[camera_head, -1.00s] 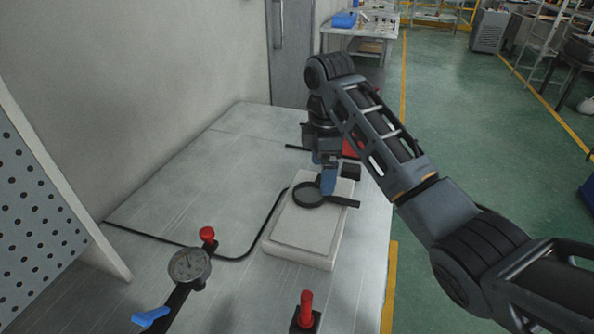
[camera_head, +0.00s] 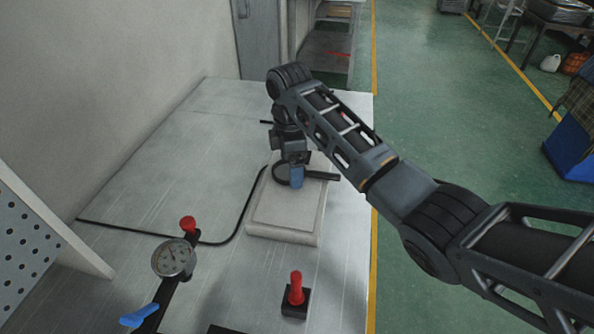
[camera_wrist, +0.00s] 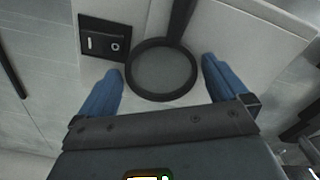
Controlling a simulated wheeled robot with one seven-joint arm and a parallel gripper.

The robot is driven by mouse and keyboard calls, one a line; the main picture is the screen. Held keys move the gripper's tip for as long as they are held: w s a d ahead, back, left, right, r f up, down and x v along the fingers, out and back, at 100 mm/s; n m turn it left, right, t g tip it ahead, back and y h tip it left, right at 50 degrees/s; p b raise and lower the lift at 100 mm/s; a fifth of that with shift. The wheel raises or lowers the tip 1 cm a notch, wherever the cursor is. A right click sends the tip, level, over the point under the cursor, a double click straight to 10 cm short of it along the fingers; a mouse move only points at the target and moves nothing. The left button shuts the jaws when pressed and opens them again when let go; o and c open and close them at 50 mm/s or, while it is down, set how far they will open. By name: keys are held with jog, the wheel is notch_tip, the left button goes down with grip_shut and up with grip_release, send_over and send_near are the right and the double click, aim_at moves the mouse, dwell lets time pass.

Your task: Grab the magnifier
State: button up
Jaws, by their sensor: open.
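The black magnifier (camera_head: 322,176) lies on a pale flat block (camera_head: 285,222), its handle pointing right in the head view. In the wrist view, the round lens ring of the magnifier (camera_wrist: 160,70) sits between the two blue fingertips, with its handle running up and away. My gripper (camera_head: 295,173) points down at the lens end and partly hides the ring in the head view. In the wrist view, my gripper (camera_wrist: 163,68) is open, with a visible gap on either side of the ring. Whether the fingertips reach down to the block's surface I cannot tell.
A dial gauge (camera_head: 173,258) with a blue lever and a red-knobbed post (camera_head: 296,290) stand at the front of the metal table (camera_head: 150,190). A black box with a switch (camera_wrist: 103,38) is close to the left finger. A perforated panel (camera_head: 25,235) is at left.

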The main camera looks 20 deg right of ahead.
jog(key=shift+c, duration=0.5)
jog(key=c, duration=0.7)
jog(key=shift+c, duration=0.3)
jog(key=shift+r, duration=0.15)
